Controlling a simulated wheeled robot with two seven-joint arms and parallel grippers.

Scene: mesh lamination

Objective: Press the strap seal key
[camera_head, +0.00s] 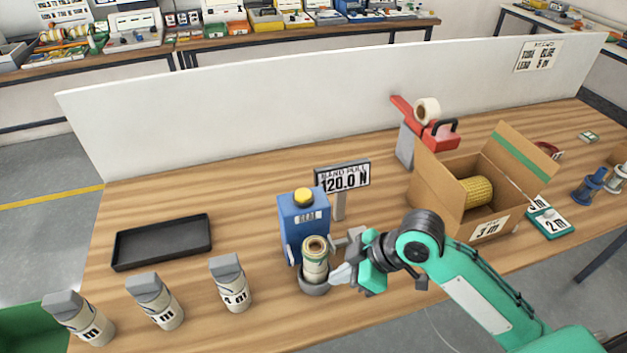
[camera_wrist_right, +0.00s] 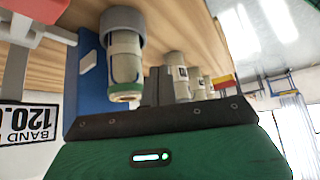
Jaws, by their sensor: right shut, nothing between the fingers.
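A blue machine (camera_head: 304,225) stands mid-table with a round yellow key (camera_head: 303,197) on top; no label on the key is readable. A rolled mesh sleeve (camera_head: 315,260) stands upright in a grey round holder (camera_head: 313,286) in front of it. In the right wrist view the blue machine (camera_wrist_right: 91,78) and roll (camera_wrist_right: 125,58) appear upside down. My right gripper (camera_head: 343,272) is shut and empty, just right of the roll and lower than the yellow key, apart from the key. Whether it touches the roll is unclear. My left gripper is out of view.
A display (camera_head: 342,177) reading about 120.0 N stands behind the machine. An open carton (camera_head: 437,190) and a red tape dispenser (camera_head: 425,125) are to the right. A black tray (camera_head: 162,243) and several grey-capped rolls (camera_head: 231,283) are left. A white panel (camera_head: 270,105) runs behind.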

